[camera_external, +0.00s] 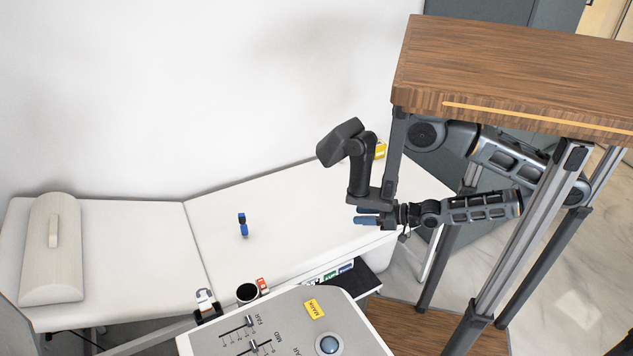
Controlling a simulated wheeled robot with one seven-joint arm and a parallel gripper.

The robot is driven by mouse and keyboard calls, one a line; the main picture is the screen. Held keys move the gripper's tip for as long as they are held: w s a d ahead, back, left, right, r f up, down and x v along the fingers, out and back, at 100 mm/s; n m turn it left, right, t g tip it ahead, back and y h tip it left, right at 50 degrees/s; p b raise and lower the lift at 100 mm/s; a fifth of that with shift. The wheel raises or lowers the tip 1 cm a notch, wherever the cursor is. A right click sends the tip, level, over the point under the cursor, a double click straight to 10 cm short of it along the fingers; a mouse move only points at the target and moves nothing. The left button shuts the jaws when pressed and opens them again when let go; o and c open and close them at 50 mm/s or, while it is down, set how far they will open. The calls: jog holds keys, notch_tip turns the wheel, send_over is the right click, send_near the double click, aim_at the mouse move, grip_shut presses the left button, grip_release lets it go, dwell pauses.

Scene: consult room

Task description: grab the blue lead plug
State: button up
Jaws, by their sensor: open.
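The blue lead plug (243,226) is a small blue and black piece. It appears to stand upright on the white exam couch (300,205), a little right of the couch's seam. My gripper (362,215) is to the right of the plug, near the couch's right end, with blue-grey fingers pointing left. It is open, and I see nothing between the fingers. A clear gap separates it from the plug.
A pale cushion (55,245) lies at the couch's left end. In front are a grey control panel (285,335), a dark cup (247,292) and a small white-and-black item (205,300). The couch around the plug is clear.

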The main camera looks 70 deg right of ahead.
jog(key=o, duration=0.3)
jog(key=t+h+b, duration=0.1)
jog(key=t+b, duration=0.2)
jog(key=b, duration=0.4)
send_near(245, 219)
jog(key=w, duration=0.3)
jog(key=shift+w+d+m, duration=0.15)
jog(key=shift+w+m, duration=0.05)
jog(key=shift+w, duration=0.6)
jog(key=shift+w+d+m, duration=0.15)
jog(key=shift+w+m, duration=0.05)
jog(key=shift+w, duration=0.65)
jog(key=shift+w+d+f+p, duration=0.1)
jog(key=shift+w+p, duration=0.15)
jog(key=shift+w, duration=1.05)
jog(key=shift+w+d+f+p, duration=0.1)
jog(key=shift+w+p, duration=0.15)
jog(key=shift+w, duration=1.1)
